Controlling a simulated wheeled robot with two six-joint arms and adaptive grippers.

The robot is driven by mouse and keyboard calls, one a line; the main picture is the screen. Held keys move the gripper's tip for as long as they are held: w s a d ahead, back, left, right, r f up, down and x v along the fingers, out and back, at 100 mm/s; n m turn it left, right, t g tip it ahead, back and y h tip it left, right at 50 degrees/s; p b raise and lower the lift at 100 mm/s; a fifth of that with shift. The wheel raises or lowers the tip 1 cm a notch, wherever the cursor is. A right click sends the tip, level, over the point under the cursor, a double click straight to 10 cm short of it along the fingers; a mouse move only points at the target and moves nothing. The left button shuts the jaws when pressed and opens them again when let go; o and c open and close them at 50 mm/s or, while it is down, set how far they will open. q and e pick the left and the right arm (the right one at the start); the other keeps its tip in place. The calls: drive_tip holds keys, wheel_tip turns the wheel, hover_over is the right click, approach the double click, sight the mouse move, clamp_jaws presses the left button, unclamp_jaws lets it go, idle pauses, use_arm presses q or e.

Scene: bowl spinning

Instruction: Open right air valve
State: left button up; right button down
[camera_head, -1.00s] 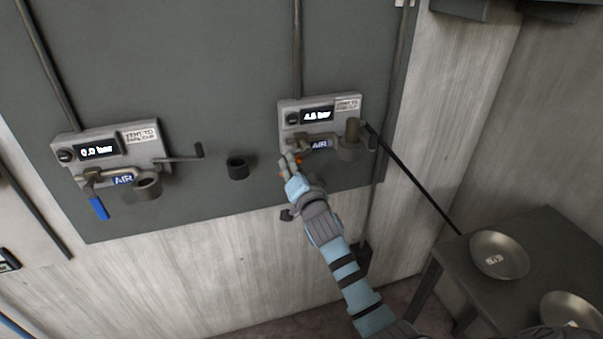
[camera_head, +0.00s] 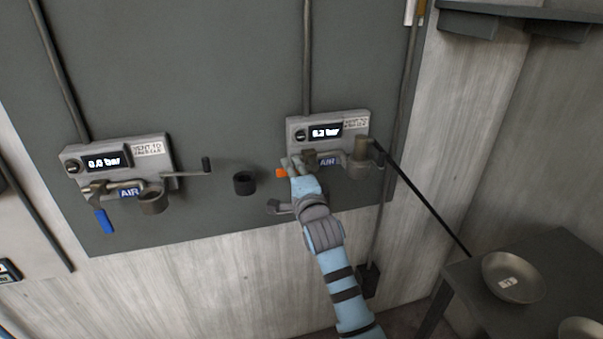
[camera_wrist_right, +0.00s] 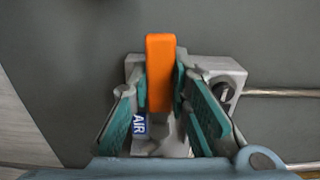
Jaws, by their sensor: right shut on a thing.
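The right air valve unit (camera_head: 348,120) is a grey wall box with a lit bar display, a blue AIR label and piping. My right gripper (camera_head: 293,166) is at the lower left of this unit. It is shut on the orange valve handle (camera_head: 281,173), whose tip shows to the left of the fingers. In the right wrist view, the orange handle (camera_wrist_right: 160,60) stands upright between the green finger pads, with the AIR label (camera_wrist_right: 139,124) below it. The fingers hide part of the valve. My left gripper is not in view.
A similar left unit (camera_head: 160,146) has a blue handle (camera_head: 104,220) hanging down and reads about 0.0 bar. A black cup-like fitting (camera_head: 244,183) sits between the units. A dark table (camera_head: 462,292) with metal bowls (camera_head: 515,277) stands at the lower right.

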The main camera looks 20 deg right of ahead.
drive_tip(key=shift+r+m, duration=0.15)
drive_tip(key=shift+m, duration=0.15)
drive_tip(key=c, duration=1.5)
unclamp_jaws()
drive_tip(key=s, duration=0.4)
drive_tip(key=s+a, duration=0.1)
drive_tip(key=s, duration=0.7)
drive_tip(key=shift+a, duration=0.15)
